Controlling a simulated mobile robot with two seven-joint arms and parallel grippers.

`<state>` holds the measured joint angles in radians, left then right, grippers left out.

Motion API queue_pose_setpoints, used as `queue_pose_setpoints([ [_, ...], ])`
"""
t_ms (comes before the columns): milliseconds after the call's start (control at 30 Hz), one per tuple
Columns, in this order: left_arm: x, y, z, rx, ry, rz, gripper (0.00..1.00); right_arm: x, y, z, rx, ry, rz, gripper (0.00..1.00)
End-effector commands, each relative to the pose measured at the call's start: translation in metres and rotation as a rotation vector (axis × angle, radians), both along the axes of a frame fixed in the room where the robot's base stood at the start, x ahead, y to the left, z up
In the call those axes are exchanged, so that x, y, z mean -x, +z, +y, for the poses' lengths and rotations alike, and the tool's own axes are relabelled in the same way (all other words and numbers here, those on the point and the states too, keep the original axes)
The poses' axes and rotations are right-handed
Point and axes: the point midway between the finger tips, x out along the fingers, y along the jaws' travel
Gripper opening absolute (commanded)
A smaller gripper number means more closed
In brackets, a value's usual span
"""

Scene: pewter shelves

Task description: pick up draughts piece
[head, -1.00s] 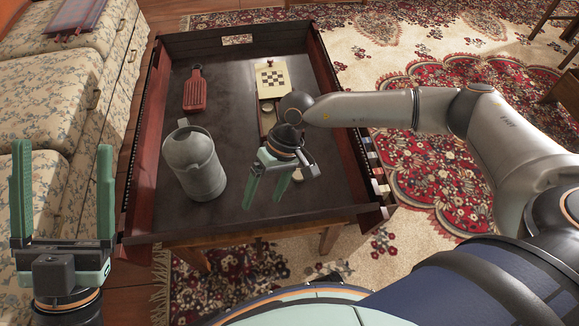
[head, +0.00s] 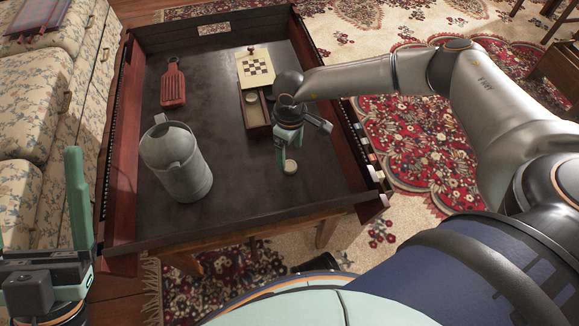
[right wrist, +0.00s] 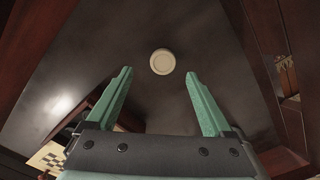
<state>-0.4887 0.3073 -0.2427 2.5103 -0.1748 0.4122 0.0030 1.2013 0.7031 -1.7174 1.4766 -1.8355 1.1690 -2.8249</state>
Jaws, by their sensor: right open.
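A pale round draughts piece (head: 291,166) lies flat on the dark table surface. In the right wrist view the piece (right wrist: 162,62) shows whole, just beyond the fingertips and between their lines. My right gripper (right wrist: 159,73) is open and empty, pointing down toward the piece; in the head view the right gripper (head: 282,158) is close beside it, not visibly touching. Another pale round piece (head: 251,97) sits in the wooden box. My left gripper (head: 38,160) is open and empty at the left edge, partly cut off.
The table (head: 240,190) has raised walls. A grey metal jug (head: 180,165) stands left of my right gripper. A red slotted paddle (head: 173,85) lies farther back. The wooden box (head: 258,121) with a checkered board (head: 256,68) lies just behind my right gripper. A floral sofa (head: 50,100) is at left.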

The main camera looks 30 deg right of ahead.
Motion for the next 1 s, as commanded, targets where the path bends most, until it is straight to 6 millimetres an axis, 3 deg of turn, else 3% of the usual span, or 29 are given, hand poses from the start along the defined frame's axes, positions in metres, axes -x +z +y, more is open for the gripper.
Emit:
queue_pose_setpoints([
  [267,-0.001,-0.023,-0.002,0.0,-0.008,0.013,0.84,0.004,-0.044,0.003,0.0,0.0,0.001,0.86],
  [533,-0.001,-0.023,-0.003,-0.006,-0.007,0.012,0.84,0.004,-0.046,0.003,0.0,0.0,0.0,0.86],
  [1000,-0.001,-0.022,-0.003,-0.005,-0.008,0.012,0.84,0.004,-0.046,0.003,-0.001,-0.001,0.001,0.34],
])
